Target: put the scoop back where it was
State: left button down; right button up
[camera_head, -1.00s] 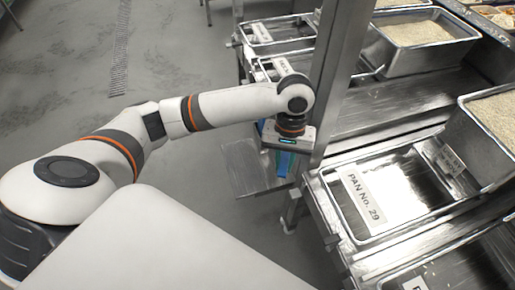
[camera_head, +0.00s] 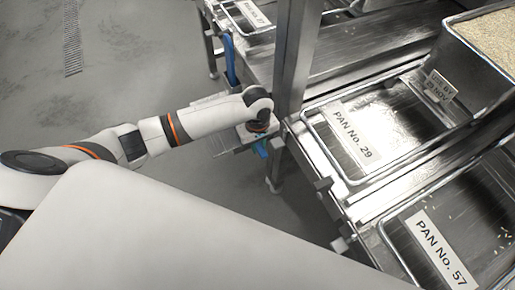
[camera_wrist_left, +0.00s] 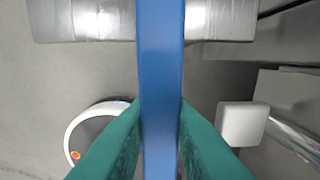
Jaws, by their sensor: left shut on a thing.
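The blue handle of what looks like the scoop (camera_wrist_left: 160,90) runs straight up the middle of the left wrist view. My left gripper (camera_wrist_left: 160,135) has its green fingers shut on it from both sides. The scoop's bowl cannot be made out. In the head view my left gripper (camera_head: 262,149) is low beside the metal post, at the outer edge of the counter. Its fingertips are small and partly hidden there. My right gripper is not in view.
A blue upright strip (camera_head: 230,60) stands by the counter's outer edge. A metal post (camera_head: 294,55) rises beside my gripper. Pans labelled No. 29 (camera_head: 345,170) and No. 57 (camera_head: 392,232) lie right. A rice-filled pan (camera_head: 470,55) stands behind. Left is open floor.

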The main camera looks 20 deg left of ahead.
pick_arm(q)
notch_tip(320, 180, down, 3)
jog(key=shift+r, duration=0.15)
jog(key=shift+f, duration=0.3)
jog(key=c, duration=1.3)
grip_release()
notch_tip(320, 180, up, 12)
jog(key=shift+w+a+r+p, duration=0.1)
jog(key=shift+r+p, duration=0.1)
jog(key=shift+p, duration=0.65)
